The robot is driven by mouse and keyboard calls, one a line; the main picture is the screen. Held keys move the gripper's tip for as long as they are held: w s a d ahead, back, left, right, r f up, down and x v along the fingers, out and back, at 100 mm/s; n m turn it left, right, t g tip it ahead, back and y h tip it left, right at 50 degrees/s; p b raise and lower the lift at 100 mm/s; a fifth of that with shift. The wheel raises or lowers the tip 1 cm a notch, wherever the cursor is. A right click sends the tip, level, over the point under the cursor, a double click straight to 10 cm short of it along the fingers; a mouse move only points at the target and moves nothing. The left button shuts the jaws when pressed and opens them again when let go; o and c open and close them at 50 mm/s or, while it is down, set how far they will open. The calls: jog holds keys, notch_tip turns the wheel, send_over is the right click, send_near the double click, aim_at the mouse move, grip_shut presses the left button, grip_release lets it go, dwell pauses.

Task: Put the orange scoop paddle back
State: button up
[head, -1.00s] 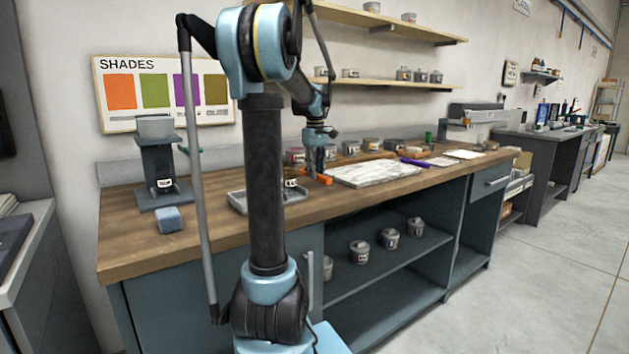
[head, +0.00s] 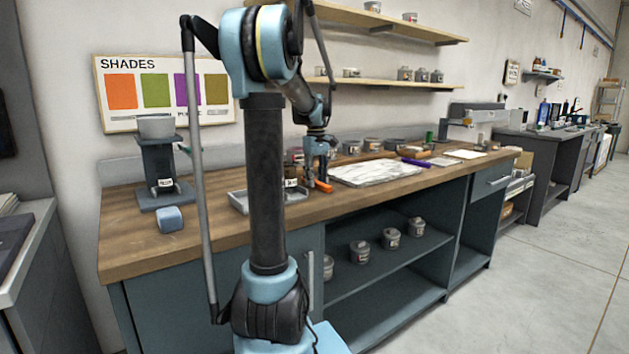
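The orange scoop paddle (head: 323,187) lies at the left edge of the pale marbled slab, on the wooden worktop. Only a short orange part of it shows; the rest is hidden by my gripper. My gripper (head: 314,182) points down at the paddle, its fingers at or just above worktop height. At this size I cannot tell whether the fingers are apart or closed on the paddle.
A grey tray (head: 240,203) is to the left, partly behind my arm. A blue-grey block (head: 170,219) sits farther left. Several tins line the back.

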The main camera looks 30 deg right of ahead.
aim_at(316, 181)
notch_tip(316, 181, up, 12)
jog(key=shift+w, duration=0.2)
dwell(0.4)
dwell(0.4)
